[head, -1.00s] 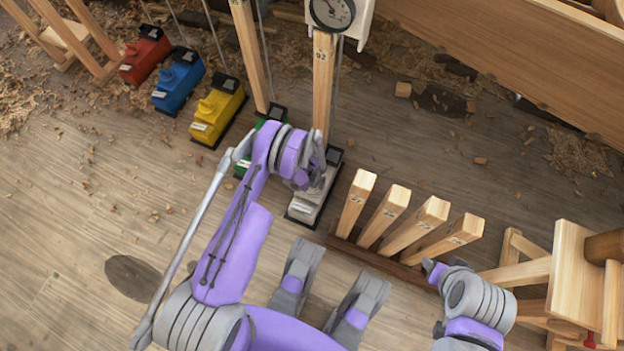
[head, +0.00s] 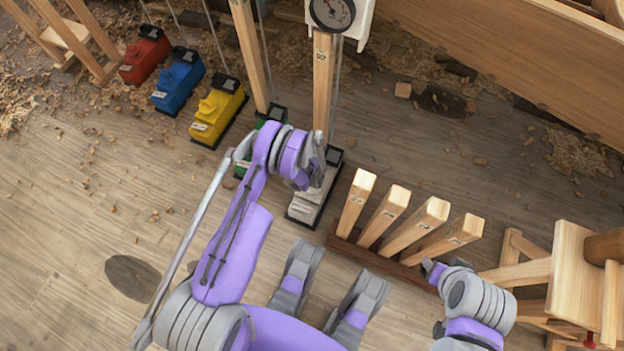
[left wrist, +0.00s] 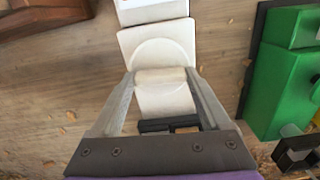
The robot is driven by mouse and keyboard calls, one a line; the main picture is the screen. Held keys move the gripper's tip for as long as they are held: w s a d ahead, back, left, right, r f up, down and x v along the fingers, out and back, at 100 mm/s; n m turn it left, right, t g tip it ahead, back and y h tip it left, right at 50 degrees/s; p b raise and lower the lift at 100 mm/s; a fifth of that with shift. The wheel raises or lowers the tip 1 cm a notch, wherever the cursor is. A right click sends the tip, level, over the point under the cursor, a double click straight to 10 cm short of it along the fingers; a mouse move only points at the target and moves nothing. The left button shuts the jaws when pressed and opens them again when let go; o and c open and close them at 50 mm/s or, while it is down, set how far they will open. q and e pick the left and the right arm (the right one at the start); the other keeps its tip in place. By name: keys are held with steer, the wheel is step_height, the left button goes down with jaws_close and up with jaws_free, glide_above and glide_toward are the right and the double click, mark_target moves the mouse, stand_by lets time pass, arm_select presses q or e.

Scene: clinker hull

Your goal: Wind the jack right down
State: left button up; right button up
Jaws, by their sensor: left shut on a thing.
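The white-grey jack (head: 306,207) stands on the floor, partly hidden by my left wrist. A wooden post marked 92 (head: 322,85) rises behind my wrist at the jack's far end; its foot is hidden. My left gripper (left wrist: 160,76) is over the jack. In the left wrist view its two fingers close on a white rounded part (left wrist: 160,92) of the jack. In the head view the fingers are mostly hidden under the wrist. My right arm is at the lower right, away from the jack, and its fingers do not show.
Green (left wrist: 288,75), yellow (head: 217,112), blue (head: 178,84) and red (head: 145,58) jacks stand to the left. A rack (head: 375,258) of numbered posts and a wooden stand (head: 575,280) are right. Shavings litter the floor.

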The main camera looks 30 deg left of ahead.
arm_select(q)
steer(key=o, duration=1.2)
step_height(320, 180, up, 11)
steer(key=p, duration=0.2)
steer(key=shift+p, duration=0.4)
steer(key=shift+f, duration=0.1)
